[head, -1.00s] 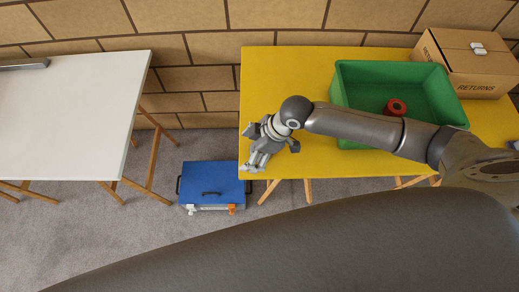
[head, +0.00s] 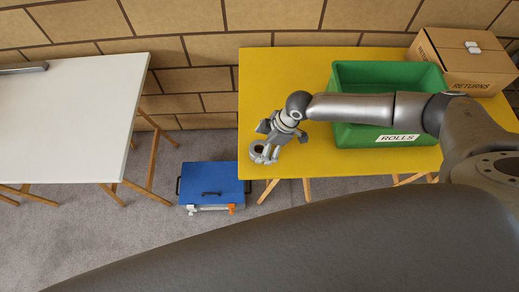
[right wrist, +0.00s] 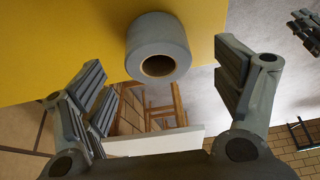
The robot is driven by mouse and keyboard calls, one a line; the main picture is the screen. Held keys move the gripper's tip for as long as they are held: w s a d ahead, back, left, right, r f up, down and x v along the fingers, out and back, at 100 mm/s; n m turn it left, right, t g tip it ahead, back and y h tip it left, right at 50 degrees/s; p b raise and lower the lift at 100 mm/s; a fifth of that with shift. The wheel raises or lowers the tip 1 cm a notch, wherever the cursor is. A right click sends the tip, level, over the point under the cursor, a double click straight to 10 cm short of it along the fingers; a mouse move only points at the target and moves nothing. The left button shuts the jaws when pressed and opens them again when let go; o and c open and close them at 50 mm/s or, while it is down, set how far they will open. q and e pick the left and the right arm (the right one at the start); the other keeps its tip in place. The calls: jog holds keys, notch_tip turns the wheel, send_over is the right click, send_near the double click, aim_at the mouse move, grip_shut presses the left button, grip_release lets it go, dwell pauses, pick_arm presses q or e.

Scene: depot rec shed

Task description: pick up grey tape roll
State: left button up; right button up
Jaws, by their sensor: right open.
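The grey tape roll (head: 256,156) sits at the front left corner of the yellow table, partly covered by my right gripper (head: 265,151) in the head view. In the right wrist view the roll (right wrist: 160,36) shows its dark core hole, between and beyond the spread fingers of the right gripper (right wrist: 158,68). The right gripper is open and nothing is held. I cannot tell whether a finger touches the roll. My left gripper is not in view.
A green bin (head: 350,136) labelled ROLLS stands on the yellow table (head: 270,75), with my right arm across it. A cardboard RETURNS box (head: 480,78) is behind it. A blue case (head: 210,182) lies on the floor beside the table. A white table (head: 70,120) stands left.

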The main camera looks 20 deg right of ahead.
aim_at(260, 149)
jog(key=shift+p+x, duration=0.45)
jog(key=shift+x, duration=1.7)
jog(key=shift+d, duration=0.1)
jog(key=shift+c, duration=0.2)
jog(key=shift+w, duration=0.1)
jog(key=c, duration=1.1)
jog(key=shift+r, duration=0.15)
